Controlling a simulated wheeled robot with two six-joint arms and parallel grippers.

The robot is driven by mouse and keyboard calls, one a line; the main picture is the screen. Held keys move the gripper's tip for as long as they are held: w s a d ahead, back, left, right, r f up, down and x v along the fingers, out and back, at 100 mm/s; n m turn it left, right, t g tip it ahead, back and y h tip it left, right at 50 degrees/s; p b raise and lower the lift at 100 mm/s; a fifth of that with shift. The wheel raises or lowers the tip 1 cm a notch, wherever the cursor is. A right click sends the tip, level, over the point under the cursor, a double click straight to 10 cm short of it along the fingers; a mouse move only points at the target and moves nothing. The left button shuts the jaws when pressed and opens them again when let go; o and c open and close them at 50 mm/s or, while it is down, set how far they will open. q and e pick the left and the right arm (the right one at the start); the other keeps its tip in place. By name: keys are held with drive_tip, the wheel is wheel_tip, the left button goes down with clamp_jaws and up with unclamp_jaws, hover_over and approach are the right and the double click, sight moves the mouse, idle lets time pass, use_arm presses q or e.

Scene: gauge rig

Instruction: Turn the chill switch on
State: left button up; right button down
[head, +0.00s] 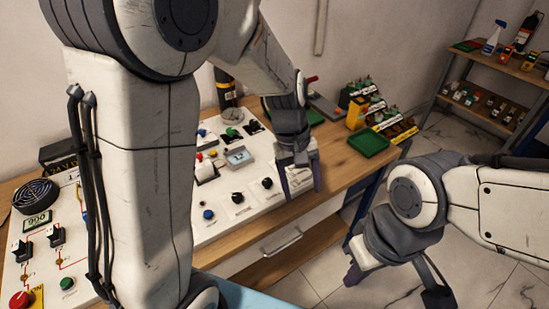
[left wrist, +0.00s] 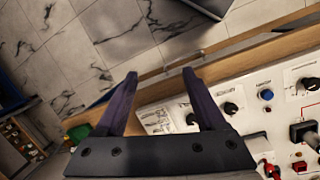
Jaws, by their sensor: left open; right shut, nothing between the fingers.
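A white control panel (head: 222,222) lies on the wooden bench, with black knobs (head: 267,183), a blue button (head: 208,214) and a small display (head: 238,157). The labels are too small to read, so I cannot tell which control is the chill switch. My left gripper (head: 302,188) is open and empty above the panel's right end. In the left wrist view its fingers (left wrist: 160,76) spread over the panel edge, near a black knob (left wrist: 231,107). My right gripper (head: 354,272) is shut and empty, low over the floor right of the bench.
Another panel at left carries black toggle switches (head: 55,235), a fan (head: 35,195) and a red button (head: 20,299). My left arm hides the middle between panels. A green tray (head: 368,143) and parts bins (head: 366,102) stand at the bench's right end. Shelves (head: 495,65) stand behind.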

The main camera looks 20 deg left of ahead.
use_arm(q)
drive_tip(key=w+a+f+n+h+p, duration=0.1)
drive_tip(key=w+a+f+n+p, duration=0.1)
drive_tip(key=w+a+n, duration=0.65)
drive_tip(key=n+t+h+p, duration=0.1)
drive_tip(key=n+p, duration=0.1)
drive_tip(key=n, duration=0.2)
approach(266, 181)
drive_tip(key=shift+n, duration=0.35)
drive_tip(key=p+x, duration=0.1)
drive_tip(key=x, duration=0.6)
drive_tip(key=shift+f+p, duration=0.1)
drive_tip(key=shift+p, duration=0.2)
drive_tip(key=shift+d+f, duration=0.25)
drive_tip(key=shift+f, duration=0.25)
use_arm(e)
wheel_tip(266, 181, up, 7)
use_arm(q)
clamp_jaws()
